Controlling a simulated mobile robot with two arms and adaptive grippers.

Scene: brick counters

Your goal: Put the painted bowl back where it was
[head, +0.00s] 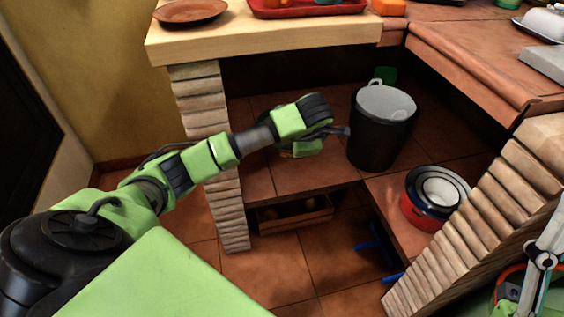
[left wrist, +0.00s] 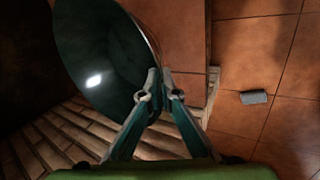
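The dark green bowl (left wrist: 105,60) fills the upper left of the left wrist view, tilted, with a bright glint inside. My left gripper (left wrist: 160,84) is closed at its rim, one fingertip on each side. In the head view my left arm reaches over the low tiled shelf under the counter. There my wrist hides the fingertips and most of the bowl, so its painted pattern does not show. What looks like one finger of my right gripper (head: 545,260) shows at the lower right edge of the head view; its opening cannot be judged.
A black bucket (head: 372,137) stands on the shelf just right of my left wrist. Nested pots (head: 418,218) sit farther right. A brick pillar (head: 207,125) is close on the left. A wooden crate (head: 295,213) is below. A brown plate (head: 190,11) lies on the counter above.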

